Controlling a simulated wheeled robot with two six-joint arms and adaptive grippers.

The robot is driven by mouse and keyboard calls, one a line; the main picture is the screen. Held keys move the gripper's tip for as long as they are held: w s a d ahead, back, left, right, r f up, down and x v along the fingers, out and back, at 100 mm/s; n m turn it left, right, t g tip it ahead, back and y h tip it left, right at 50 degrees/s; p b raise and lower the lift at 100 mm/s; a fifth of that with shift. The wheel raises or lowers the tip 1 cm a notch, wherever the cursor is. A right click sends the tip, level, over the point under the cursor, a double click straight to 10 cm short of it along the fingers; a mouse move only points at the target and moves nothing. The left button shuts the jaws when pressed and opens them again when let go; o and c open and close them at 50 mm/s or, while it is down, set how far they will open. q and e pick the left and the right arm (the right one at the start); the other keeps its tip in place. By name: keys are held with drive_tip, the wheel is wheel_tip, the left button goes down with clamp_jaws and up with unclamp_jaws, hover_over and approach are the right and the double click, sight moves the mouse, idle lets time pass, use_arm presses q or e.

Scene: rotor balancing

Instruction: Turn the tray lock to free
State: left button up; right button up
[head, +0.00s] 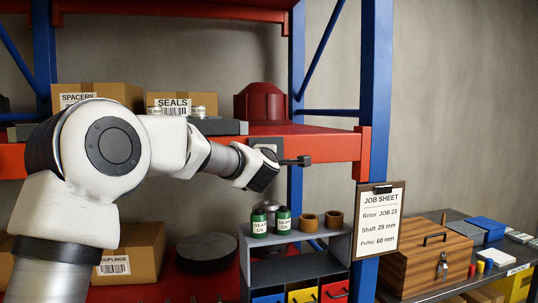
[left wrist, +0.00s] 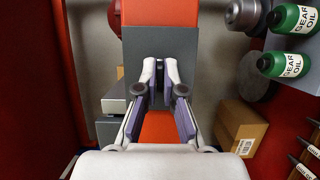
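My left gripper (head: 266,170) is at the right part of the red shelf beam, in front of it. In the left wrist view its two fingers (left wrist: 160,78) point at a grey plate (left wrist: 160,40) on the orange-red beam. The fingertips are close to each other with a narrow gap. I cannot tell whether a lever is between them. In the head view a dark bar with a blocky end (head: 304,160) sticks out to the right of the gripper. I cannot tell whether it is the lock's lever or part of the gripper. My right gripper is not in view.
Below the beam, a grey rack (head: 330,243) holds two green gear oil bottles (head: 259,223) and two brown rings (head: 308,222). A red housing (head: 262,103) and cardboard boxes (head: 103,93) stand on the shelf. A blue post (head: 373,80) with a job sheet (head: 381,222) is to the right.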

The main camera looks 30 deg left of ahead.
use_arm(q)
drive_tip(key=shift+o, duration=1.4)
drive_tip(key=v, duration=0.7)
drive_tip(key=shift+s+d, duration=0.15)
